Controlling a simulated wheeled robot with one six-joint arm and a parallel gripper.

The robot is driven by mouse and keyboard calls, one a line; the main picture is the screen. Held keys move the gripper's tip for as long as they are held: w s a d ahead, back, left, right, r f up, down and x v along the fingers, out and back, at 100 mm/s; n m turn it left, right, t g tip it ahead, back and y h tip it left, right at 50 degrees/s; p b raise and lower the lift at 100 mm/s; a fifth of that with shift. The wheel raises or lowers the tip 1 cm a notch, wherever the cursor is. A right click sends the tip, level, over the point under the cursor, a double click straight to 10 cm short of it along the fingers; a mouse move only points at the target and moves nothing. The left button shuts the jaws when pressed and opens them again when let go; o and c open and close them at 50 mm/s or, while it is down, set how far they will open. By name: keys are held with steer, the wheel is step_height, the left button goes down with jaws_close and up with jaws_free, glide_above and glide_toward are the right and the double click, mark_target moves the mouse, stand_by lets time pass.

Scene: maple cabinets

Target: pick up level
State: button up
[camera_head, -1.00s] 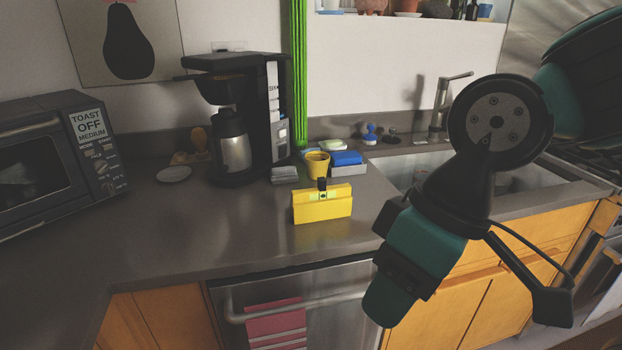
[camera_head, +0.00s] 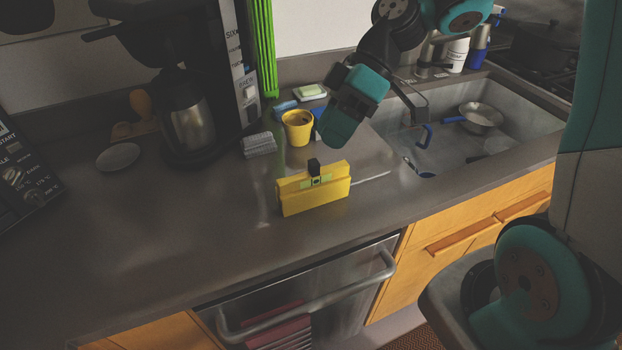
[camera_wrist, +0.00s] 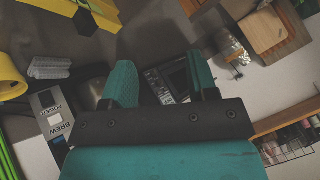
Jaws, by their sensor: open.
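The level (camera_head: 315,190) is a yellow block with a green vial window and a black knob on top. It stands upright on the grey counter near the front edge. In the wrist view, part of it shows at the top left edge (camera_wrist: 52,7). My gripper (camera_head: 336,128) is in the air behind and a little right of the level, apart from it. In the wrist view, my two teal fingers (camera_wrist: 160,80) are spread with nothing between them.
A yellow cup (camera_head: 298,128) and a grey sponge-like block (camera_head: 258,145) stand behind the level. A coffee maker (camera_head: 188,125) stands at the left. The sink (camera_head: 475,140) is at the right. The counter left of the level is clear.

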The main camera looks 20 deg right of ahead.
steer(key=w+d+f+n+y+p, duration=0.2)
steer(key=w+d+y, duration=0.15)
steer(key=d, duration=0.45)
steer(key=n+t+y+p, duration=0.2)
steer(key=n, duration=0.1)
glide_toward(311, 163)
steer(key=p+x, duration=0.3)
steer(key=x, duration=0.1)
steer(key=shift+p, duration=0.35)
steer(key=p+x, duration=0.3)
steer(key=x, duration=0.2)
steer(key=shift+a+f, duration=0.15)
steer(key=shift+f, duration=0.1)
steer(key=shift+a+f+p, duration=0.3)
steer(key=shift+a, duration=0.05)
steer(key=shift+c, duration=0.2)
jaws_close()
